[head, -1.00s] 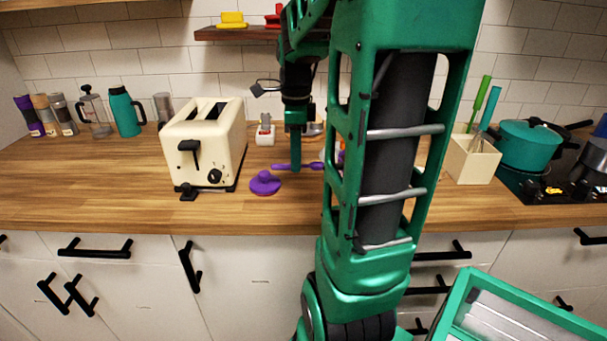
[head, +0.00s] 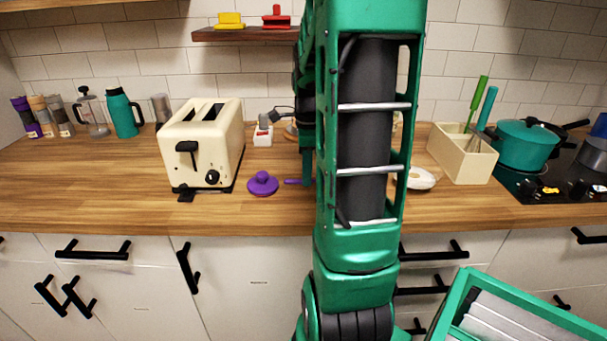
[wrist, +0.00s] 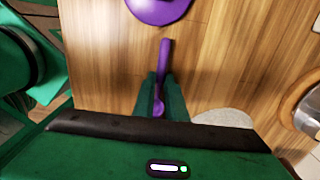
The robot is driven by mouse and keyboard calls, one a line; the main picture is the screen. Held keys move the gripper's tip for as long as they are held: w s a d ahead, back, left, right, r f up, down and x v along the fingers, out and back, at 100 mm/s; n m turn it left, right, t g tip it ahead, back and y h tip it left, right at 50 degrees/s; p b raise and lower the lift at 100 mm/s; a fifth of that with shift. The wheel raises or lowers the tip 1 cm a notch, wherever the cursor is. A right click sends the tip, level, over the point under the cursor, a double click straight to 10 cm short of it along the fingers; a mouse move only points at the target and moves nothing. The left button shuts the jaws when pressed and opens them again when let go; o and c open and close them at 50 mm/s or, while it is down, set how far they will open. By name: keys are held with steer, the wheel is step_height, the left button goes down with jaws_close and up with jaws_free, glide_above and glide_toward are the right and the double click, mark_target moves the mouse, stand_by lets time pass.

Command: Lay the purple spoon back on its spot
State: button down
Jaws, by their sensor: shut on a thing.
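The purple spoon (wrist: 165,62) is between the green fingers of my gripper (wrist: 161,82) in the wrist view. My gripper is shut on it, with the handle sticking out past the fingertips. In the head view only a short end of the spoon (head: 293,181) shows left of my arm, low over the counter. The arm hides most of the gripper and the rest of the spoon there. I cannot tell whether the spoon touches the counter. No marked spot for the spoon can be made out.
A purple knobbed disc (head: 263,184) lies just left of the spoon, with a cream toaster (head: 203,145) beyond it. A white dish (head: 421,179) lies right of my arm. A beige utensil box (head: 462,155) and teal pot (head: 526,145) stand farther right. Bare counter (head: 100,180) lies left.

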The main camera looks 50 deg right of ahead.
steer(key=shift+f, duration=0.1)
steer(key=c, duration=1.8)
jaws_free()
step_height(320, 180, up, 12)
steer(key=f, duration=0.1)
steer(key=s+a+f+n, duration=0.4)
steer(key=s+a+n, duration=0.3)
steer(key=n, duration=0.3)
steer(key=s+a+f+n, duration=0.4)
steer(key=s+a+n, duration=0.2)
steer(key=a+n, duration=0.3)
steer(key=n, duration=0.2)
steer(key=shift+s+a+n, duration=0.3)
steer(key=shift+s, duration=0.05)
steer(key=shift+f, duration=0.1)
